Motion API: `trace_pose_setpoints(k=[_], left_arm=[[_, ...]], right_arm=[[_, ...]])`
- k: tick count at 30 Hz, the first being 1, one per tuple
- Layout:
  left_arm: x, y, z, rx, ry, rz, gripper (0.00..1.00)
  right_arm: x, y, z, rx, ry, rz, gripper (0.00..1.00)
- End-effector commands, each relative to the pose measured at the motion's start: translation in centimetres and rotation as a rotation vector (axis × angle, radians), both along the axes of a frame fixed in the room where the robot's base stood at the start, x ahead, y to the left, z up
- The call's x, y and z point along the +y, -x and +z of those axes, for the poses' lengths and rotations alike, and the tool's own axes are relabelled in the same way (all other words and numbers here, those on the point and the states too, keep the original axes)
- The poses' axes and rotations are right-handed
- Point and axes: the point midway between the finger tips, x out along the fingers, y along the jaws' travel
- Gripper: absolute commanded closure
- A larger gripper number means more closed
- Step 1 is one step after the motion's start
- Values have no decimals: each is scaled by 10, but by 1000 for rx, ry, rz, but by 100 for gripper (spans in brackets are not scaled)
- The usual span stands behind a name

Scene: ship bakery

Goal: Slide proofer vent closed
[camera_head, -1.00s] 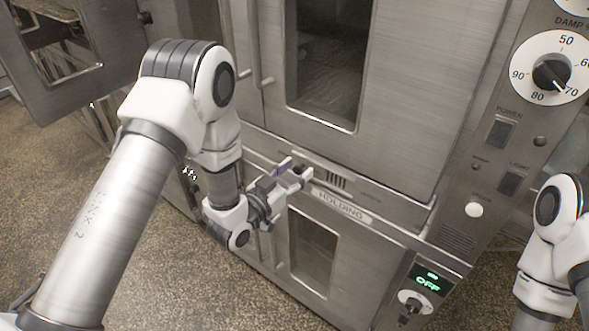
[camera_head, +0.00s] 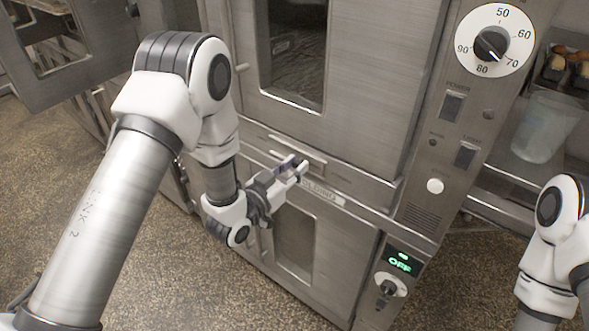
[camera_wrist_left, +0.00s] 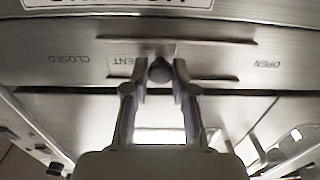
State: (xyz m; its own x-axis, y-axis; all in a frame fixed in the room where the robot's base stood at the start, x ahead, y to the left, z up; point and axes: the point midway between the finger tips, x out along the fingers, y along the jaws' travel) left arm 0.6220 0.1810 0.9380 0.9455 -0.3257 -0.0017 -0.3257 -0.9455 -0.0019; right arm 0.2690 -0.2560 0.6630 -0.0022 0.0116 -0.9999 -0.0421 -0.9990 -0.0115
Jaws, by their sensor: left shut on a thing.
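The proofer vent slide (camera_head: 315,167) sits on the strip just above the HOLDING label, partly behind my left gripper. In the left wrist view its dark round knob (camera_wrist_left: 160,70) sits between two horizontal rails. My left gripper (camera_head: 299,171) is shut on this knob; its fingers flank it in the wrist view (camera_wrist_left: 159,82). In that upside-down view, the CLOSED mark (camera_wrist_left: 70,58) is at the left and the OPEN mark (camera_wrist_left: 267,65) at the right. The knob is between them, partly covering the VENT label. My right gripper is out of view.
The upper proofer door (camera_head: 345,100) is above the strip and the HOLDING door (camera_head: 345,255) below. The control panel (camera_head: 465,110) with its DAMP dial stands to the right. An open oven door (camera_head: 45,85) is at far left. Speckled floor (camera_head: 60,200) is clear there.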

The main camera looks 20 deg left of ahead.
Motion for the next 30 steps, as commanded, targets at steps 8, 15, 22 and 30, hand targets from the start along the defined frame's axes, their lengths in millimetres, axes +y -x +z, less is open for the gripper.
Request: trace_pose_setpoints(k=[8, 15, 22, 30], left_arm=[[-6, 2, 0, 1, -3, -22, 64], [-5, 2, 0, 1, -3, -19, 50], [-1, 13, 0, 3, -2, -18, 50], [21, 74, -1, 8, 1, -15, 50]], right_arm=[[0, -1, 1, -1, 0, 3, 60], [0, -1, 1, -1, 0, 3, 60], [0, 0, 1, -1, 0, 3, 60], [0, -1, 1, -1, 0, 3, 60]])
